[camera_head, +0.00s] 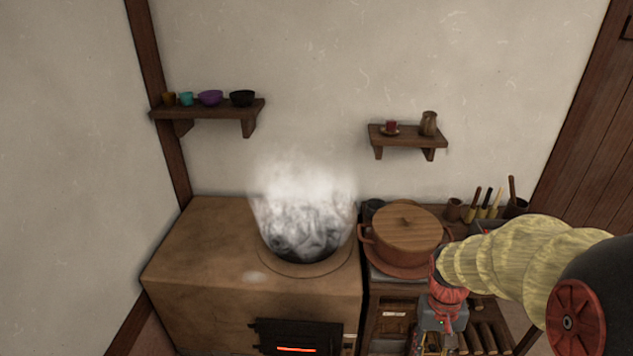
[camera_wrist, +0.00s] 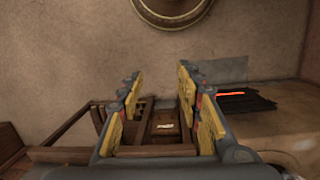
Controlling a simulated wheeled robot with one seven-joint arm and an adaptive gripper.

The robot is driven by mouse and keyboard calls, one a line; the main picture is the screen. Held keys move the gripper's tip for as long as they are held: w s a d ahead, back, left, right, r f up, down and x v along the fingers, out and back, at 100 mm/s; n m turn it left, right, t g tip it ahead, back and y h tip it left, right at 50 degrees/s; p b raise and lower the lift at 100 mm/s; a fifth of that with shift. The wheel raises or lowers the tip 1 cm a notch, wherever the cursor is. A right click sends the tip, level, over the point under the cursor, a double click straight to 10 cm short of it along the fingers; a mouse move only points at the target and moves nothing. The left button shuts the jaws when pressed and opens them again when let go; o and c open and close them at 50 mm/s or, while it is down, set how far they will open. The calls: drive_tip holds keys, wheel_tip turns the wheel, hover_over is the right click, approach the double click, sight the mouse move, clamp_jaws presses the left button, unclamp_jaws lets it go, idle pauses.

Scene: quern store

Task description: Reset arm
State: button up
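My arm comes in from the right in the head view, with my gripper (camera_head: 438,338) hanging low in front of the wooden rack, below the lidded pot. In the wrist view my gripper (camera_wrist: 158,85) shows two yellow-padded fingers spread wide apart with nothing between them. The fingertips are partly cut off or hidden by the arm in the head view.
A clay stove (camera_head: 215,245) with a steaming opening and a glowing firebox (camera_head: 295,338) stands left of the arm. A wooden-lidded pot (camera_head: 404,232) sits close behind my gripper. Wall shelves (camera_head: 208,110) hold bowls and cups. Open air lies above the stove's left side.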

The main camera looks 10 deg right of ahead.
drive_tip(key=s+a+r+n+t, duration=0.1)
drive_tip(key=a+r+n+t, duration=0.1)
drive_tip(key=a+r, duration=0.6)
drive_tip(key=s+a+r+n+t+b, duration=0.1)
drive_tip(key=a+r+t, duration=0.4)
drive_tip(key=r, duration=0.5)
drive_tip(key=s+a+n, duration=0.1)
drive_tip(key=a, duration=0.1)
drive_tip(key=shift+s+a, duration=0.15)
drive_tip(key=shift+a, duration=0.25)
